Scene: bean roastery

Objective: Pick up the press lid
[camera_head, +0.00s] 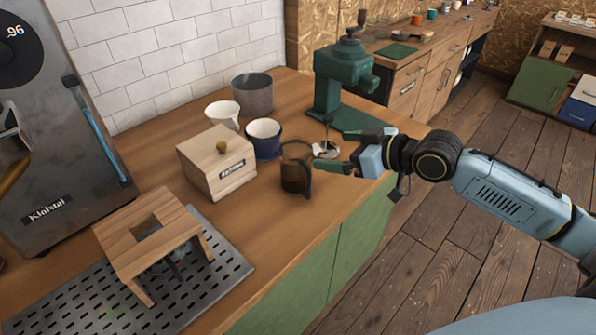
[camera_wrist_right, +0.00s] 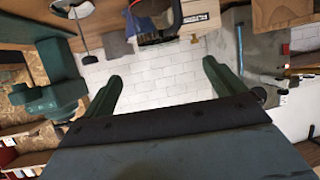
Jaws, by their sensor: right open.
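The press lid (camera_head: 326,149) is a small shiny metal disc with a thin upright rod, standing on the wooden counter. My right gripper (camera_head: 334,150) is open and empty beside it, its dark green fingers appearing on either side of the lid in the head view. In the right wrist view the lid (camera_wrist_right: 74,9) shows at the upper left, outside the gap between the open fingers (camera_wrist_right: 162,72). The glass press jug (camera_head: 295,178), with dark brown contents, stands just left of the lid. My left gripper is not in view.
A green grinder (camera_head: 343,80) stands behind my gripper. A wooden box (camera_head: 214,170), a blue cup (camera_head: 264,138), a white cup (camera_head: 222,113) and a grey canister (camera_head: 253,93) stand to the left. A wooden stand (camera_head: 125,241) is on the drip tray (camera_head: 225,270). The counter's front middle is clear.

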